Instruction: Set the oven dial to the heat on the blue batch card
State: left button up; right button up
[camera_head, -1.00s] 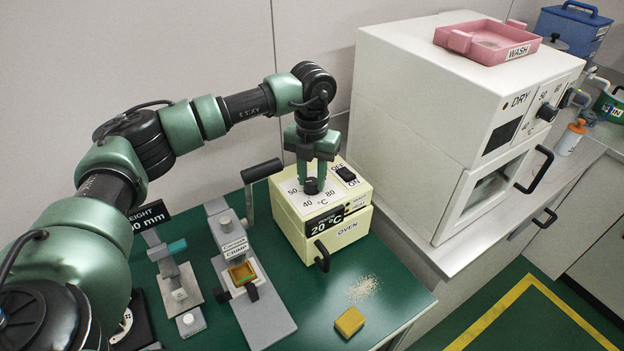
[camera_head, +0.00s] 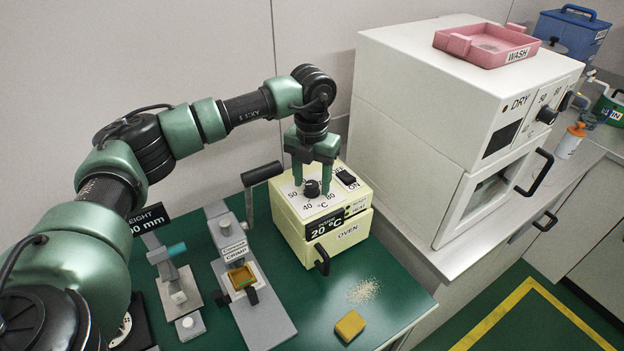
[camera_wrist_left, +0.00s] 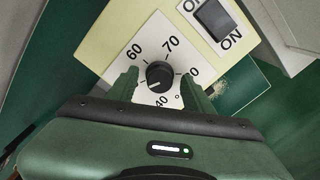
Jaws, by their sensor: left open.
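The cream oven (camera_head: 296,230) stands on the green bench and its display (camera_head: 325,229) reads 20 °C. Its black dial (camera_head: 312,188) sits on a white scale plate on top; it also shows in the left wrist view (camera_wrist_left: 160,75), where 60, 70 and 40 are readable. A pale mark shows on the knob's lower left, but I cannot tell which number it meets. My left gripper (camera_head: 312,181) is open above the dial, one finger on either side, the dial apart from them. A black OFF/ON switch (camera_head: 346,177) is beside the plate. No blue batch card is visible. My right gripper is not in view.
A white DRY oven (camera_head: 400,150) stands close on the right, with a pink WASH tray (camera_head: 490,42) on top. A grey press with a lever (camera_head: 262,173) stands left of the oven. A yellow block (camera_head: 350,325) and pale crumbs (camera_head: 364,291) lie in front.

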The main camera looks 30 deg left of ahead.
aim_at(312, 184)
pick_arm(q)
jog(key=shift+r, duration=0.1)
jog(key=shift+w+r, duration=0.1)
jog(key=shift+r, duration=0.2)
notch_tip(312, 184, up, 7)
jog(key=shift+r+b, duration=0.1)
jog(key=shift+b, duration=0.75)
